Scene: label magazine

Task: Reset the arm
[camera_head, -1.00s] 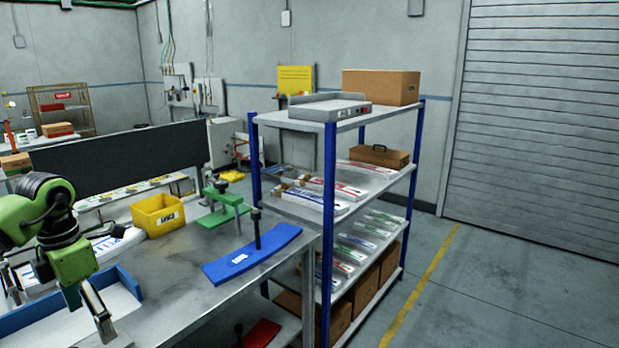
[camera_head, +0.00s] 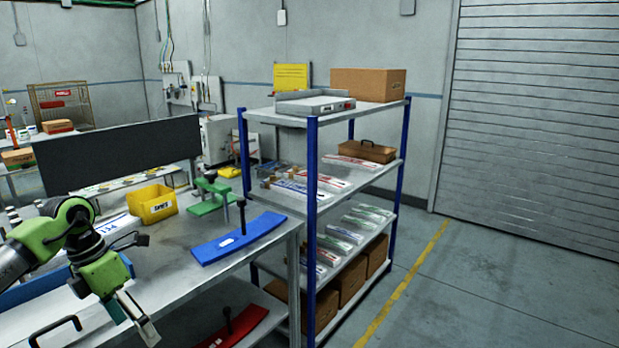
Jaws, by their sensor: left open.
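My left arm, green and grey, comes in from the left over the workbench (camera_head: 180,285). Its gripper (camera_head: 134,322) points down and toward the lower right, near the front left of the bench. Its fingers are apart and I see nothing held between them. A blue tray (camera_head: 40,290) lies behind and under the arm, partly hidden by it. My right gripper is not in view.
A blue curved plate (camera_head: 238,240), a green clamp stand (camera_head: 210,198) and a yellow bin (camera_head: 153,204) stand on the bench. A blue-posted shelf rack (camera_head: 311,230) stands to the right. The floor (camera_head: 490,290) beyond it is clear.

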